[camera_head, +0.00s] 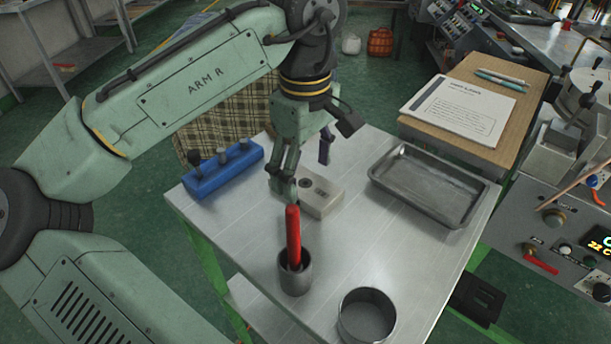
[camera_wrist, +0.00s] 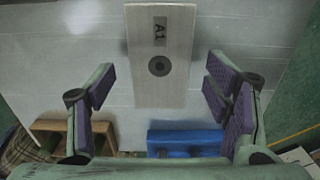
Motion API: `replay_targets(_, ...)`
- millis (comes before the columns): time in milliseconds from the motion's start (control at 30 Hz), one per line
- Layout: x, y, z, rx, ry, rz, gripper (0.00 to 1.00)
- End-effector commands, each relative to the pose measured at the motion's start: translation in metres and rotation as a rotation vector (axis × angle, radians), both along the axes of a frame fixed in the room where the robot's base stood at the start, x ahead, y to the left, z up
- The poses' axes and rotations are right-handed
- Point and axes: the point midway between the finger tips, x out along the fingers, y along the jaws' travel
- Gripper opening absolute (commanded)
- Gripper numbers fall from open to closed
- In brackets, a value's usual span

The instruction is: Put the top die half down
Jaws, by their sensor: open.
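The top die half is a pale grey rectangular block (camera_head: 320,196) lying on the metal table. The fingers do not touch the block. Whether another die half lies under it cannot be told.
A blue holder (camera_head: 222,172) with dark pegs stands left of the block. An empty metal tray (camera_head: 428,186) lies to the right. A grey cup (camera_head: 294,275) with a red-handled tool and an empty round pot (camera_head: 366,318) stand nearer the front edge.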

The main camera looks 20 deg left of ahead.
Motion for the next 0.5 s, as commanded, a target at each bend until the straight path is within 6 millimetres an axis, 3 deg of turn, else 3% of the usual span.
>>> replay_targets(300,0.000,0.000,0.070,0.003,0.000,0.000,0.71)
replay_targets(500,0.000,0.000,0.094,0.003,0.001,0.000,0.71)
